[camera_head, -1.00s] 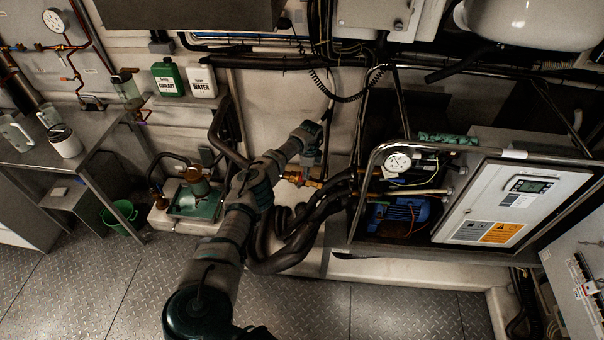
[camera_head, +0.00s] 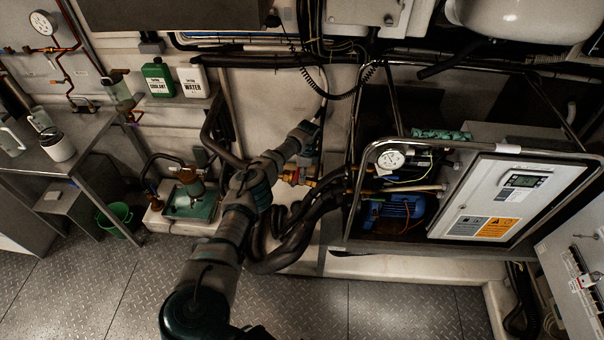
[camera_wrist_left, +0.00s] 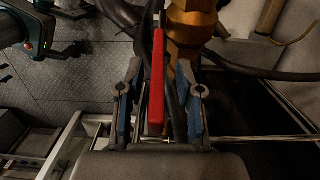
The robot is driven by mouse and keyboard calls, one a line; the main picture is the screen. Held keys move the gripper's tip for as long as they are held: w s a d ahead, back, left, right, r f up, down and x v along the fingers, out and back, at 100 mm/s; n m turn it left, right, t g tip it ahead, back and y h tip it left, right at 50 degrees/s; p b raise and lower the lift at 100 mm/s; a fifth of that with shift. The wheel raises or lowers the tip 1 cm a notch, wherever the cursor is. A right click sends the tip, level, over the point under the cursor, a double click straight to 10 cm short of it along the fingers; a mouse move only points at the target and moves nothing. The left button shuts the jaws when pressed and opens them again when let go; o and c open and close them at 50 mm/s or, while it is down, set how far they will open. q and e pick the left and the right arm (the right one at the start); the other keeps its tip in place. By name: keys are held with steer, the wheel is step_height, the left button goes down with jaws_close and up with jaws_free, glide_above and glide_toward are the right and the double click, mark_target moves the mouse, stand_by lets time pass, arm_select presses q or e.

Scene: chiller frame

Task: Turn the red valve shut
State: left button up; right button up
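The red valve handle (camera_wrist_left: 157,85) is a long straight lever. In the left wrist view it runs up the picture towards a brass valve body (camera_wrist_left: 190,22). My left gripper (camera_wrist_left: 158,70) is open, with one blue-padded finger on each side of the lever and a visible gap at both sides. In the head view a small red part of the valve (camera_head: 289,176) shows beside brass fittings (camera_head: 306,182), just right of my left arm. The arm hides the rest of the lever. The fingers cannot be made out there. My right gripper is not seen.
Thick black hoses (camera_head: 290,240) bend close below the valve. The chiller frame (camera_head: 345,215) with its gauge (camera_head: 390,160) and blue motor (camera_head: 400,212) stands to the right. A green pump tray (camera_head: 190,207) is to the left. The floor (camera_head: 300,310) in front is clear.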

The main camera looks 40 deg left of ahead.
arm_select(q)
step_height(320, 180, up, 12)
steer(key=shift+w+d, duration=0.35)
steer(key=shift+d, duration=0.05)
steer(key=shift+a, duration=0.1)
stand_by(0.4)
steer(key=shift+f, duration=0.1)
